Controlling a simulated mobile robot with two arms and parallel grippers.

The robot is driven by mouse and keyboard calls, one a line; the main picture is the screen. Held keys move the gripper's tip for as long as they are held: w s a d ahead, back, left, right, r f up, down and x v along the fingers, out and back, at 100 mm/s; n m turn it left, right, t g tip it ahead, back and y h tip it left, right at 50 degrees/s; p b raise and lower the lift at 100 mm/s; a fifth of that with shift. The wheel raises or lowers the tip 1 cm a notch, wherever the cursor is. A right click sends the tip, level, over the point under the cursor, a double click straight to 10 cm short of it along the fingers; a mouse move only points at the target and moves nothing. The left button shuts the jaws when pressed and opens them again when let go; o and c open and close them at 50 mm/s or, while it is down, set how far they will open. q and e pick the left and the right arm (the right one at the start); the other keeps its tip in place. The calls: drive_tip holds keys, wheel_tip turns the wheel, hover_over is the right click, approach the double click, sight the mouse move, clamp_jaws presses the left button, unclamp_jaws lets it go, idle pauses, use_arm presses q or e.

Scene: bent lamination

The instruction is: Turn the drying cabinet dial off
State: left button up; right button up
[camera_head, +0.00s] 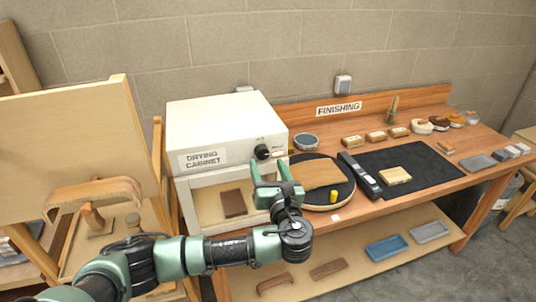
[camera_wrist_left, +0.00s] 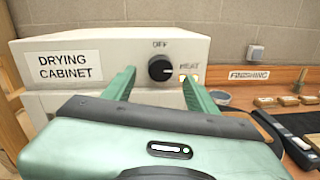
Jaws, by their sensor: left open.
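The white drying cabinet (camera_head: 215,120) stands at the left end of the bench, with a label on its front. Its round black dial (camera_head: 262,152) is at the right of the front panel. In the left wrist view the dial (camera_wrist_left: 160,70) sits below the word OFF, with HEAT marked to its right; I cannot clearly tell where its pointer is. My left gripper (camera_head: 272,168) is open and empty, just in front of and below the dial. In the left wrist view its two fingers (camera_wrist_left: 156,88) stand either side of the dial, apart from it. My right gripper is not in view.
A round dark turntable (camera_head: 343,193) with a wooden piece (camera_head: 318,174) and a yellow object (camera_head: 333,197) is right of the gripper. A black mat (camera_head: 425,165) lies further right. The cabinet's lower opening holds a brown block (camera_head: 233,203). A wooden board (camera_head: 70,140) stands at left.

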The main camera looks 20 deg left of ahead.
sight(263, 154)
use_arm(q)
drive_tip(key=p+x, duration=0.1)
drive_tip(key=x, duration=0.2)
drive_tip(key=shift+w+a, duration=0.15)
drive_tip(key=shift+w, duration=0.2)
drive_tip(key=shift+w+a, duration=0.1)
drive_tip(key=shift+w, duration=0.1)
clamp_jaws()
drive_tip(key=shift+f, duration=0.1)
